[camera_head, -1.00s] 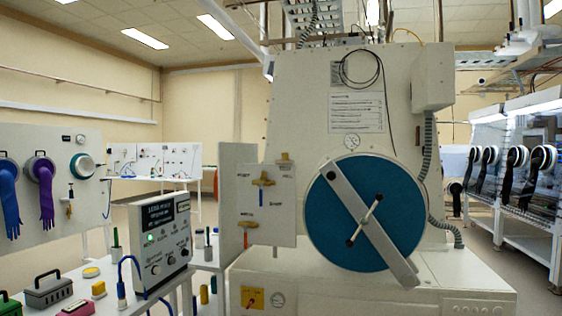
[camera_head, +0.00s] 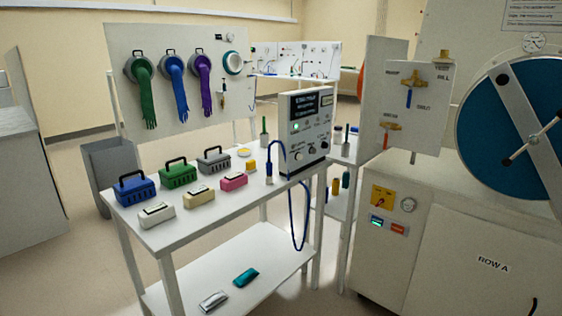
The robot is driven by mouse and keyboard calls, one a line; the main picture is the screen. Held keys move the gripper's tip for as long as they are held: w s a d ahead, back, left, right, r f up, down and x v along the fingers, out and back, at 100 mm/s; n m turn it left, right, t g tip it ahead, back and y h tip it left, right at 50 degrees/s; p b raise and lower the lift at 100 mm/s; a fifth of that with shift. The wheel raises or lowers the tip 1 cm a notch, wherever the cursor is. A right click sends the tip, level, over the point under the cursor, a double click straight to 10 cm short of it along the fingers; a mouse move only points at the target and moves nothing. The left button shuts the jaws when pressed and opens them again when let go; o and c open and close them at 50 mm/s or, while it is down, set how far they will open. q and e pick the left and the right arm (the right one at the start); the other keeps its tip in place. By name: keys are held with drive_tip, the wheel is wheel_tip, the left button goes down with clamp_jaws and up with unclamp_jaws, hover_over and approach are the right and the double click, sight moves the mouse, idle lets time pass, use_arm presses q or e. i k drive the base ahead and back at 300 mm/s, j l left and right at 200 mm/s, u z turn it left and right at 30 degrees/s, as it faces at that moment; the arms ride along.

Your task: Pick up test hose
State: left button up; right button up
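A thin blue hose (camera_head: 291,226), which looks like the test hose, is by the white tester box (camera_head: 308,134) at the right end of the white table. One part arches beside the box down to a small pale fitting (camera_head: 269,174) standing on the tabletop. Another part hangs in a loop below the table's right edge. The box has a dark display, a lit green spot and knobs. Where the hose joins the box is hard to make out. Neither of my grippers is in view.
The table (camera_head: 190,222) holds blue, green and grey handled cases (camera_head: 213,161) and several small blocks. A glove board (camera_head: 177,110) stands behind, a grey bin (camera_head: 110,172) at left. A large white cabinet (camera_head: 455,235) with a blue round door stands right. Floor at front left is clear.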

sight(269, 164)
drive_tip(key=i+u, duration=0.15)
drive_tip(key=i, duration=0.35)
drive_tip(key=i+l+u, duration=0.1)
drive_tip(key=i, duration=0.4)
drive_tip(key=i+l+u, duration=0.15)
drive_tip(key=i, duration=0.35)
drive_tip(key=l, duration=0.1)
